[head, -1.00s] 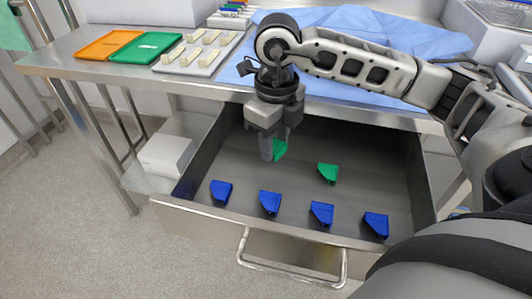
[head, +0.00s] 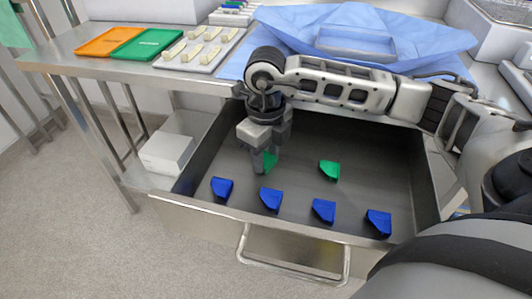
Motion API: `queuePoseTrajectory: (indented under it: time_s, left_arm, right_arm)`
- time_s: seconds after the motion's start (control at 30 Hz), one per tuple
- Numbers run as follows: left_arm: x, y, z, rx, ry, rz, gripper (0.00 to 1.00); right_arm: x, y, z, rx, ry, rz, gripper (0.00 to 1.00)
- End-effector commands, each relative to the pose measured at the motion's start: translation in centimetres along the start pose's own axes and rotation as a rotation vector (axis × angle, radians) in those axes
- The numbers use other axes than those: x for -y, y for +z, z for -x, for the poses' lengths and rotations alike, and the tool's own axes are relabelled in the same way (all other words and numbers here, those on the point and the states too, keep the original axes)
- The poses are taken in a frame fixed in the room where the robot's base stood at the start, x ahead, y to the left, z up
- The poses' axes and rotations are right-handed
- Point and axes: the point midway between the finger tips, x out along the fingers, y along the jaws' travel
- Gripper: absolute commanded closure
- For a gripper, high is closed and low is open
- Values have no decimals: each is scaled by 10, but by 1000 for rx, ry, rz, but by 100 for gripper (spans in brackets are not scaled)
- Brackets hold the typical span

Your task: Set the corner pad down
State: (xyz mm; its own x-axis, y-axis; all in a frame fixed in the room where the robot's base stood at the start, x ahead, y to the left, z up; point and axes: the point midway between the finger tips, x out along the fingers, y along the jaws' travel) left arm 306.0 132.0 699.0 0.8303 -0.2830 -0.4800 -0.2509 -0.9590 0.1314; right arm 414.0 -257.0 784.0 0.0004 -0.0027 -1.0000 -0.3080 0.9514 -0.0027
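My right gripper (head: 262,162) reaches down into the open steel drawer (head: 300,130). It is shut on a green corner pad (head: 270,161), held low near the drawer floor at the left; the fingers hide part of the pad, and I cannot tell whether it touches the floor. A second green corner pad (head: 329,170) lies free on the drawer floor, right of the gripper. Blue corner pads (head: 222,189), (head: 271,201), (head: 324,211), (head: 378,223) lie in a row along the drawer's front. My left gripper is not in view.
The steel table (head: 90,62) above the drawer carries an orange tray (head: 100,40), a green tray (head: 147,44), a grey tray with pale blocks (head: 200,65) and a blue drape (head: 420,38). A white box (head: 165,152) stands left of the drawer. The drawer floor between the pads is clear.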

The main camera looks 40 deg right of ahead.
Motion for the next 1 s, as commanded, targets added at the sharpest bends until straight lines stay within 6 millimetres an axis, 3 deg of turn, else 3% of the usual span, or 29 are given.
queuePoseTrajectory:
  time_s: [0.03,0.07,0.47,1.0]
  left_arm:
    - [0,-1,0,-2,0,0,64]
    - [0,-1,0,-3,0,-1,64]
    - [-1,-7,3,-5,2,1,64]
    - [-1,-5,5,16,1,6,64]
  right_arm:
    - [0,0,0,0,0,0,49]
    - [0,0,0,0,0,0,41]
    - [0,0,8,1,0,0,41]
    - [0,1,110,2,0,0,41]
